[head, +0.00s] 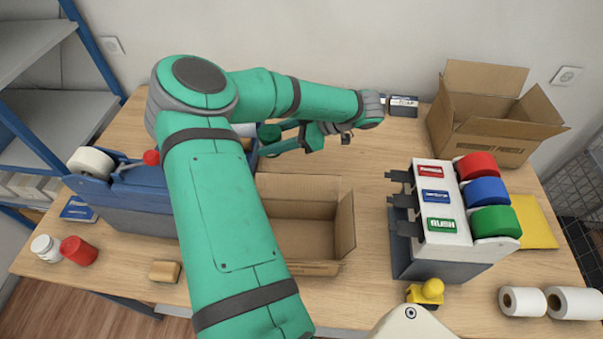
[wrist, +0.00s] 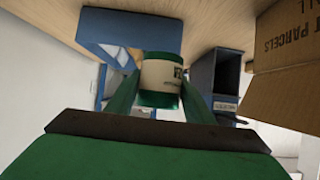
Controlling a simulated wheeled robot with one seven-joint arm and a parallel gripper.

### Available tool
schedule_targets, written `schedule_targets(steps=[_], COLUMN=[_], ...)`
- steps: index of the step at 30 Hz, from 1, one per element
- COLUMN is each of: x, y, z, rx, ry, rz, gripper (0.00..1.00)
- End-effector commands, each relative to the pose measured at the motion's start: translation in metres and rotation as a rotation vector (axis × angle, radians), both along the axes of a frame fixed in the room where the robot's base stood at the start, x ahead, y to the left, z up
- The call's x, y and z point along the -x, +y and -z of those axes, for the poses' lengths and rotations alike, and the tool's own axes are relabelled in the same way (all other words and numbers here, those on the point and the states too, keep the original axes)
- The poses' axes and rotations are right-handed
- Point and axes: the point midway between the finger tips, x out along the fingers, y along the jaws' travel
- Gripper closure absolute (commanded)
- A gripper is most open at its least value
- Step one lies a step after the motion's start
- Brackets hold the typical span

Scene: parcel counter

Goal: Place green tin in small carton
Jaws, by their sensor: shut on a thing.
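The green tin (wrist: 160,78) has a cream label and sits between the two fingers of my gripper (wrist: 155,100) in the wrist view. My gripper is shut on it. In the head view the tin's dark green top (head: 268,132) shows just beyond my forearm, at the left of my gripper (head: 285,145). The open small carton (head: 338,238) stands in the middle of the counter, nearer than the tin and partly hidden by my arm. Its flaps are spread and the visible part of its inside looks empty. The tin is outside it.
A larger open carton (head: 490,145) stands at the back right. A label dispenser (head: 440,205) with coloured rolls is right of the small carton. A blue tape dispenser (head: 120,195) is at the left. A yellow-handled stamp (head: 427,292) and white rolls (head: 572,303) lie near the front right.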

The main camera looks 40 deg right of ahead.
Motion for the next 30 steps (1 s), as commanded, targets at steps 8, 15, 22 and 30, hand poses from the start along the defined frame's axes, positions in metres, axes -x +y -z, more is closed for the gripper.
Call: schedule_targets(steps=[8, 15, 22, 30], x=[0.001, 0.0, 0.0, -0.002], y=[0.0, 0.0, 0.001, 0.003], z=[0.046, 0.065, 0.093, 0.1], rx=[0.0, 0.0, -0.001, 0.0], ry=[0.003, 0.0, 0.002, -0.001], rz=[0.0, 0.001, -0.002, -0.005], gripper=[0.78, 0.78, 0.78, 0.78])
